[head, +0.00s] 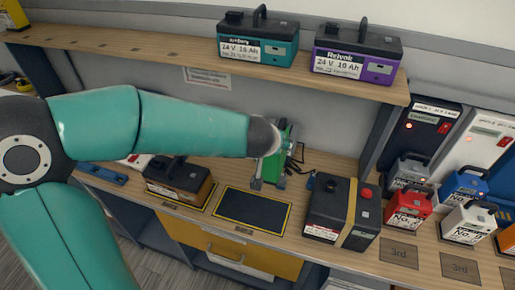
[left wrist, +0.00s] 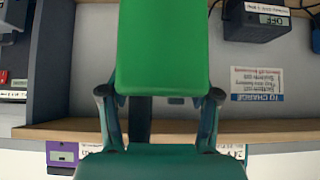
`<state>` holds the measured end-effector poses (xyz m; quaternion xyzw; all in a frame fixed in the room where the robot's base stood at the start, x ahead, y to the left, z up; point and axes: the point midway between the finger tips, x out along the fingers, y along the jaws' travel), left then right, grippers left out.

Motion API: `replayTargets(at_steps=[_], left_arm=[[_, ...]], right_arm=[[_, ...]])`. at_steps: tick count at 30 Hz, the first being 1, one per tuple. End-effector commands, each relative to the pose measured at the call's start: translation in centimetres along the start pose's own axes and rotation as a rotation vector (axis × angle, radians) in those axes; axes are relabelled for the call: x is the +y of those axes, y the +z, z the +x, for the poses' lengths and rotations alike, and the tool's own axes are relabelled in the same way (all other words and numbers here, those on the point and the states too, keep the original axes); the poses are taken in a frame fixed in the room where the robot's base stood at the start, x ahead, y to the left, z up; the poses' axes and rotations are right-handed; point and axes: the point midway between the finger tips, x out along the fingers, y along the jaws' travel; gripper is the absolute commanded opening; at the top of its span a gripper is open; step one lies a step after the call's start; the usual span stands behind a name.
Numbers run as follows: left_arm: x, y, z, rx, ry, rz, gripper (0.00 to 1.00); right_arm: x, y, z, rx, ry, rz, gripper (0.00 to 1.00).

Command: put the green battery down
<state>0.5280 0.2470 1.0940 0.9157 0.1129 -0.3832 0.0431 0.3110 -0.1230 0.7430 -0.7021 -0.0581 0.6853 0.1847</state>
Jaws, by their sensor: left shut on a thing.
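The green battery (head: 285,140) is held above the back of the wooden counter in the head view, partly hidden by my left arm. My left gripper (head: 268,170) is shut on it. In the left wrist view the green battery (left wrist: 162,45) fills the upper middle, with a finger of the left gripper (left wrist: 160,100) on each side. A dark mat with a yellow border (head: 252,208) lies bare on the counter, nearer the front than the battery. My right gripper is not in view.
A black and orange battery (head: 178,180) stands left of the mat. A dark box with a yellow stripe and red button (head: 342,212) stands right of it. Teal (head: 258,40) and purple (head: 356,52) batteries sit on the upper shelf (head: 150,50). Several small batteries crowd the right.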

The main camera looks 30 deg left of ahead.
Motion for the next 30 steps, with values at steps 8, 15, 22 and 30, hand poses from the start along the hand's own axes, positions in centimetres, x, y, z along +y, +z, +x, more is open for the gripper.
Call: replayTargets(at_steps=[8,15,22,30], left_arm=[[-0.1,4.5,4.7,0.001,-0.002,0.000,0.00],[-0.2,7.8,8.0,0.003,-0.004,0.000,0.00],[-0.1,9.3,9.6,0.005,-0.004,-0.003,0.00],[-0.1,10.6,10.9,0.003,-0.004,-0.001,0.00]], right_arm=[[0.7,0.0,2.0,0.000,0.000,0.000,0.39],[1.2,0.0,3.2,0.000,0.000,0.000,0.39],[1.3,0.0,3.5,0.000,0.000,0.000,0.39],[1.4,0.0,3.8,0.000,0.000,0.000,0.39]])
